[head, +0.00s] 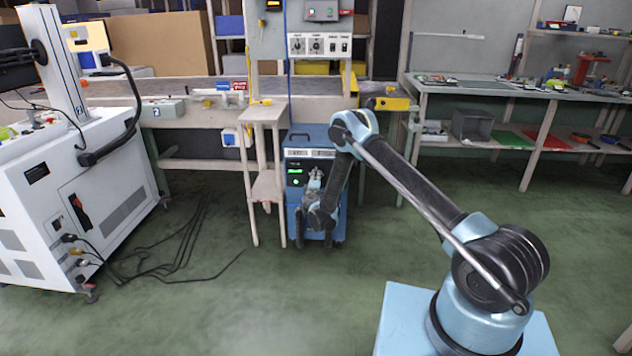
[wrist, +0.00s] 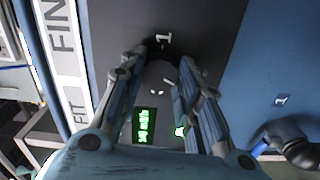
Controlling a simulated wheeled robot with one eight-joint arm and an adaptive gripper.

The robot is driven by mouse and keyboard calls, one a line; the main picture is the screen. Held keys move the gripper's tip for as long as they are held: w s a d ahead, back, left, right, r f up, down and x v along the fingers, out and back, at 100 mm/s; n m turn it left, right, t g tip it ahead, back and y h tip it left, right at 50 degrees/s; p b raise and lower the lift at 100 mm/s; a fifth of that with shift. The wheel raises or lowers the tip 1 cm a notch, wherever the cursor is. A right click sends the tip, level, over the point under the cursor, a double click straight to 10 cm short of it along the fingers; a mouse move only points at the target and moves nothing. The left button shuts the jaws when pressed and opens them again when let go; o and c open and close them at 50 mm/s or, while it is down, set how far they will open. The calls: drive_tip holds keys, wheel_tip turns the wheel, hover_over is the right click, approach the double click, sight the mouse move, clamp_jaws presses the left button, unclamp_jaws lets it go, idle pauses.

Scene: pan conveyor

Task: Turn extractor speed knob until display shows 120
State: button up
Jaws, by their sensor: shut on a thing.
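The extractor (head: 312,138) is a blue cabinet on the floor below the bench, with a dark front panel. Its small green display (head: 295,171) is lit; in the wrist view the display (wrist: 144,125) appears turned sideways and seems to read 50 with a unit, though the digits are small. The dark speed knob (wrist: 157,78) is between the two fingers of my gripper (wrist: 162,62), which are shut on it. In the head view my gripper (head: 315,178) is at the cabinet's front and hides part of it.
A narrow wooden stand (head: 264,112) is just left of the extractor. A white machine (head: 85,190) with cables trailing on the floor is at the left. A workbench (head: 500,90) is at the right. Open green floor lies in front.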

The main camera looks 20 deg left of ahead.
drive_tip(key=shift+a, duration=0.15)
drive_tip(key=o, duration=1.1)
drive_tip(key=shift+f, duration=0.15)
drive_tip(key=shift+v, duration=3.75)
